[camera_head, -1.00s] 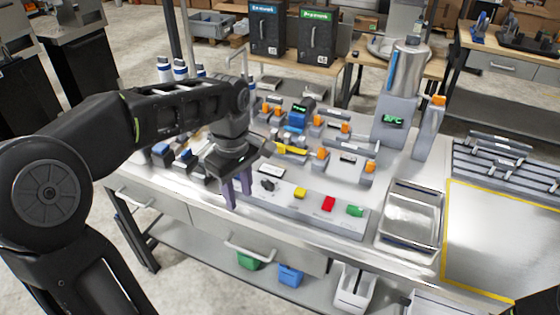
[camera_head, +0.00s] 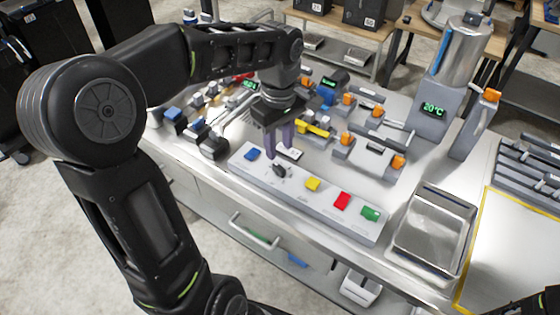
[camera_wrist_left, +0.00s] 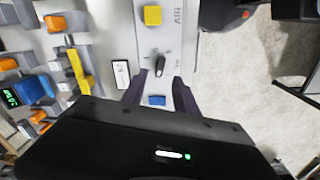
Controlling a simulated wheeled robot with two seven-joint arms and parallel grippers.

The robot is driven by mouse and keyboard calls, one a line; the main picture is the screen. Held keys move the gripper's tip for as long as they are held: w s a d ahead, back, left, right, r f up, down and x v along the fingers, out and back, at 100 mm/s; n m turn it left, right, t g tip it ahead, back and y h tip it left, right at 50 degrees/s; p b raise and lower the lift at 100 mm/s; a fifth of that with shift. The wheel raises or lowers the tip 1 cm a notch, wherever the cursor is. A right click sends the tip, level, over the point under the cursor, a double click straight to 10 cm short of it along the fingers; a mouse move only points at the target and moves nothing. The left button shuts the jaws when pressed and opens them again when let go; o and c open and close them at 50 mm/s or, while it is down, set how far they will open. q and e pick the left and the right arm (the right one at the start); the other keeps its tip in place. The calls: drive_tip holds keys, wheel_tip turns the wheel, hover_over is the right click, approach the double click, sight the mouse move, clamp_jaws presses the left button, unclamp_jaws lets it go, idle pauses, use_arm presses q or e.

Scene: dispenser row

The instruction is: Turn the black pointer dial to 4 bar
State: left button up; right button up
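The black pointer dial (camera_head: 279,170) sits on the long grey panel (camera_head: 318,200), between a blue knob (camera_head: 252,154) and a yellow knob (camera_head: 312,184). My left gripper (camera_head: 280,157) is open and empty, pointing down, with its purple fingertips above and just behind the dial. In the left wrist view the dial (camera_wrist_left: 160,65) shows just beyond the gap between the two fingers, its pointer slanting slightly. I see no finger touching it. Its scale marks are too small to read. My right gripper is not visible.
A red knob (camera_head: 342,201) and a green knob (camera_head: 370,213) follow along the panel. A metal tray (camera_head: 432,236) lies to the right. Orange-handled fixtures (camera_head: 347,139) stand behind the panel. A silver dispenser with a 20°C display (camera_head: 432,108) stands at the back right.

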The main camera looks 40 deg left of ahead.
sight(279, 167)
use_arm(q)
wheel_tip(279, 167, down, 7)
drive_tip(key=shift+p, duration=0.5)
clamp_jaws()
idle(0.4)
